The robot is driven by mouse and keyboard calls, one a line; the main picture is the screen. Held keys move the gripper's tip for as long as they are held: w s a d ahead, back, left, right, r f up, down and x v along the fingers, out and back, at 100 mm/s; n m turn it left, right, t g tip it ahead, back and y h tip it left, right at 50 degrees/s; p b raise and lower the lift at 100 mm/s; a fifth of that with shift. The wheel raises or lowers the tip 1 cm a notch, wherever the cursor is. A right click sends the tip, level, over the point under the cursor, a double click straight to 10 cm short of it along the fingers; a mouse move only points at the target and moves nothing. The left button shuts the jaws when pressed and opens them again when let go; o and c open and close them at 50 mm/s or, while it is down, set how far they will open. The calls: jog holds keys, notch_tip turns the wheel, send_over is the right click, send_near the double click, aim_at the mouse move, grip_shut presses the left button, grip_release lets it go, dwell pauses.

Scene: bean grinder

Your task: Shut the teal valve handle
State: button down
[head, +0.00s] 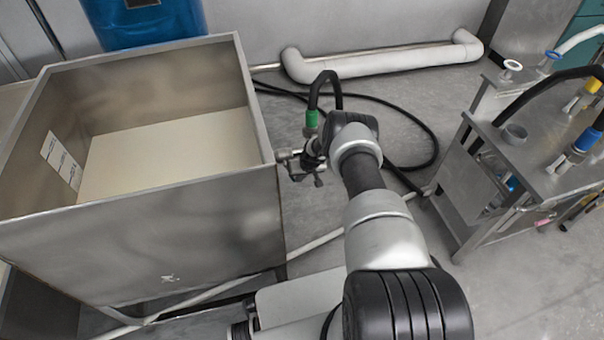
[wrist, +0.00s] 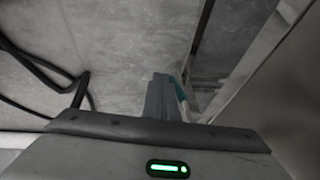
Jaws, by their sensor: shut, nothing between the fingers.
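A narrow teal strip, which looks like the valve handle (wrist: 179,92), shows in the wrist view just right of my fingers. Most of it is hidden behind the fingers, and I cannot tell whether they touch it. My gripper (wrist: 163,98) is shut and empty. In the head view my gripper (head: 316,168) is at the right side of the metal bin, by a pipe fitting. There the teal handle cannot be made out behind my wrist.
The large open metal bin (head: 225,225) fills the left. A metal cart (head: 545,150) with hoses and valves stands at the right. Cables and a white pipe (head: 380,62) lie on the floor behind.

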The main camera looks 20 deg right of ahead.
jog(key=shift+a+f+b, duration=0.3)
jog(key=shift+a, duration=0.2)
dwell(0.5)
dwell(1.1)
jog(key=p+v, duration=0.6)
jog(key=v, duration=1.1)
jog(key=d+f+t+y+b, duration=0.1)
jog(key=d+f+y+b, duration=0.2)
jog(key=d+f, duration=0.25)
jog(key=w+a+f+b, duration=0.4)
jog(key=w+a+f, duration=0.2)
jog(key=a+f, duration=0.1)
jog(key=shift+f+m, duration=0.3)
jog(key=shift+f, duration=0.1)
